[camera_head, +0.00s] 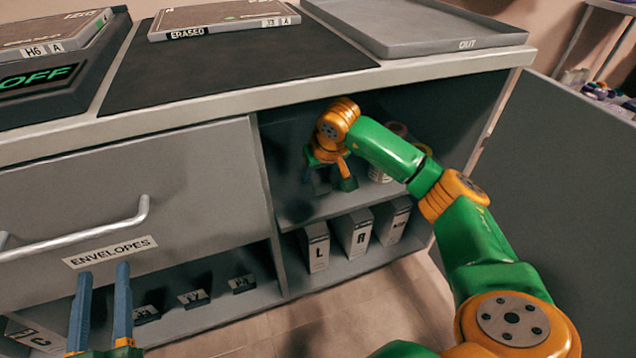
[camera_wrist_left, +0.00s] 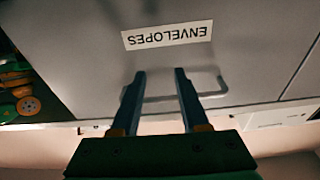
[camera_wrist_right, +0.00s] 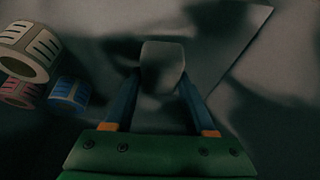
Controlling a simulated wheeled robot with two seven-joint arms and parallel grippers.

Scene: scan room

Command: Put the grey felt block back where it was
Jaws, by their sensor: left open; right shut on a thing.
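The grey felt block (camera_wrist_right: 162,62) is a small pale block with rounded edges, between the fingertips in the right wrist view. My right gripper (camera_wrist_right: 161,82) is shut on it. In the head view the right gripper (camera_head: 331,180) is inside the open cupboard bay, low over its upper shelf (camera_head: 300,213). I cannot tell whether the block touches the shelf. My left gripper (camera_head: 103,270) is open and empty in front of the ENVELOPES drawer (camera_head: 180,175); it also shows in the left wrist view (camera_wrist_left: 160,73).
Label rolls (camera_wrist_right: 25,50) stand left of the right gripper in its wrist view. Boxes (camera_head: 317,246) marked with letters stand on the shelf below. The open cupboard door (camera_head: 575,190) is at the right. An OUT tray (camera_head: 440,40) lies on top.

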